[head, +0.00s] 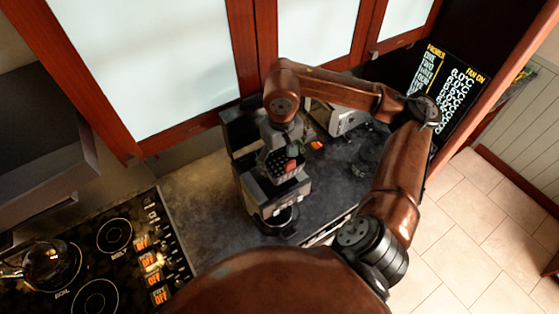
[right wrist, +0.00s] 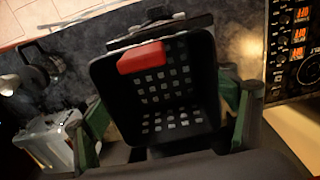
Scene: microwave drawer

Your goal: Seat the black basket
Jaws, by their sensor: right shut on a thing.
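A black basket with a grid of square holes (right wrist: 165,85) fills the middle of the right wrist view. A red block (right wrist: 141,57) shows at its far wall. In the head view the basket (head: 275,160) and its red patch (head: 291,165) are small and partly hidden by my arm. My right gripper (right wrist: 165,125) is shut on the basket, with green-padded fingers at its two sides. A black appliance (head: 238,135) stands close by on the dark counter. I cannot tell whether the basket touches it. My left gripper is not in view.
A silver appliance (head: 347,118) stands right of the basket on the counter (head: 325,185). The stovetop (head: 125,225) with a glass pot (head: 50,262) is at lower left. Wood-framed cabinets (head: 150,65) rise behind. A dark lettered board (head: 450,95) stands at right.

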